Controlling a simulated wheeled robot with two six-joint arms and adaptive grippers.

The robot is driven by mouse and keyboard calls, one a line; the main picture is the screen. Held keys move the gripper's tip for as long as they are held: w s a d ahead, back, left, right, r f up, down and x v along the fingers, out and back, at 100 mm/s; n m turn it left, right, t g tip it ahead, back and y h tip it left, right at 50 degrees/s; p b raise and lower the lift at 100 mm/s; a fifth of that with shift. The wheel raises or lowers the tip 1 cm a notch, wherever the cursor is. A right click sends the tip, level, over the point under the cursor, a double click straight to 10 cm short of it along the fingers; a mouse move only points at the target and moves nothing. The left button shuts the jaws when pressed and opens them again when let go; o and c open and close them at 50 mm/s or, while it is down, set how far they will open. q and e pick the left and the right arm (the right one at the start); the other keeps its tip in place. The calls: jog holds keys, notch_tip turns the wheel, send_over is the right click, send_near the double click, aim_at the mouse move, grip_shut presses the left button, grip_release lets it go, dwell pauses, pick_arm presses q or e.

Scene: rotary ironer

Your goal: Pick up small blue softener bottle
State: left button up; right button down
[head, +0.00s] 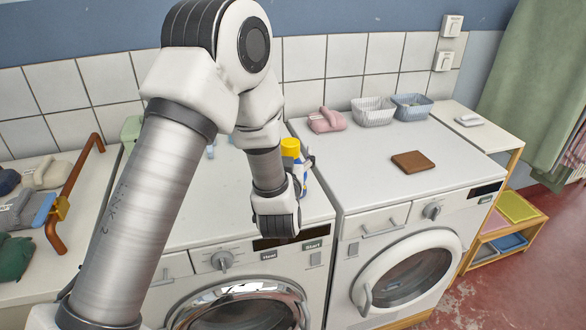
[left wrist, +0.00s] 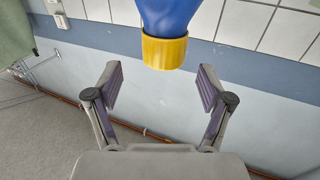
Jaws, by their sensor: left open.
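The blue softener bottle (head: 290,147) with a yellow cap stands on the left washing machine, mostly hidden behind my left wrist. In the left wrist view the bottle (left wrist: 165,45) shows at the top, cap pointing down in the picture. My left gripper (left wrist: 159,82) is open and empty. Its two fingers are spread to either side of the cap's line, and the bottle appears just beyond the fingertips, with no clear contact. In the head view my left arm hides much of this gripper. My right gripper is not in view.
The left machine top (head: 235,190) is otherwise mostly clear. A copper-coloured rail (head: 70,190) stands at the left.

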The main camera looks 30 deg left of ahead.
aim_at(290, 142)
pick_arm(q)
jog(key=x, duration=0.2)
jog(key=p+x, duration=0.1)
jog(key=x, duration=0.1)
jog(key=shift+w+a+f+p, duration=0.25)
jog(key=shift+a+p, duration=0.05)
jog(key=shift+a, duration=0.1)
jog(key=shift+d, duration=0.1)
jog(key=shift+s+d+r, duration=0.1)
jog(key=shift+s, duration=0.05)
jog(key=c, duration=0.3)
grip_shut()
jog(key=shift+r, duration=0.15)
